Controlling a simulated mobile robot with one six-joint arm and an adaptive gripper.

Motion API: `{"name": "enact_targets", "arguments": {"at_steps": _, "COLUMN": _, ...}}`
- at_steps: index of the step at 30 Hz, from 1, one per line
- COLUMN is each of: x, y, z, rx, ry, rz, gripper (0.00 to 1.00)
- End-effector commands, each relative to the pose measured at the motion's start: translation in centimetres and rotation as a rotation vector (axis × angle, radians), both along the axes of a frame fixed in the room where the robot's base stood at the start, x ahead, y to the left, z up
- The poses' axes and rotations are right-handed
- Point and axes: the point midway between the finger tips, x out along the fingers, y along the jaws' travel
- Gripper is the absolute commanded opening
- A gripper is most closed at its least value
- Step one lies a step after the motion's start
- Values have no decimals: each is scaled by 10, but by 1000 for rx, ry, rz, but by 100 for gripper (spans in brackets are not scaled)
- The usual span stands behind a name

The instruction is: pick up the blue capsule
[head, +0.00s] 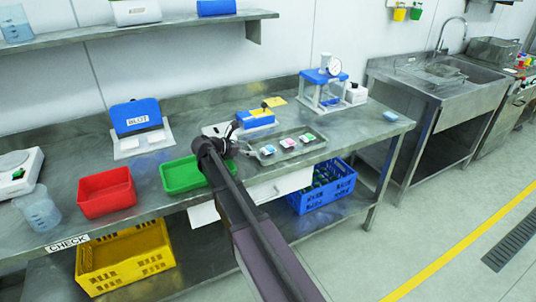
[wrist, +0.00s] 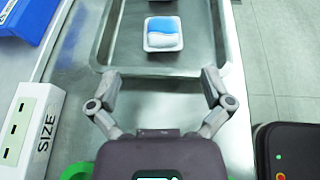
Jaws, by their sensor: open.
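The blue capsule (wrist: 163,27), blue on its far half and white on its near half, lies in a small white square dish in the metal tray (wrist: 150,72). In the head view the tray (head: 262,161) holds three small dishes in a row; the left one (head: 268,151) seems to be this one. My gripper (wrist: 162,75) is open and empty. Its fingertips are at the near end of the tray, spread to either side of the capsule's line and short of the dish. The capsule is not hidden in the wrist view.
A white box marked SIZE (wrist: 28,125) stands left of the tray, with a blue device (head: 255,119) behind. A gauge stand (head: 325,85) is at the back right. Green (head: 182,176) and red (head: 107,194) bins stand to the left. The bench (head: 365,130) is clear right of the tray.

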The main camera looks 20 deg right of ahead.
Motion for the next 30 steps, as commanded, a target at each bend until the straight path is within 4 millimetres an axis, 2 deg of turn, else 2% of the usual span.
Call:
{"name": "enact_targets", "arguments": {"at_steps": 6, "x": 3, "y": -19, "z": -9, "rx": 0, "ry": 0, "rz": 0, "gripper": 100}}
{"name": "enact_targets", "arguments": {"at_steps": 22, "x": 2, "y": -26, "z": -12, "rx": 0, "ry": 0, "rz": -1, "gripper": 100}}
{"name": "enact_targets", "arguments": {"at_steps": 30, "x": 2, "y": -53, "z": -25, "rx": 0, "ry": 0, "rz": -2, "gripper": 100}}
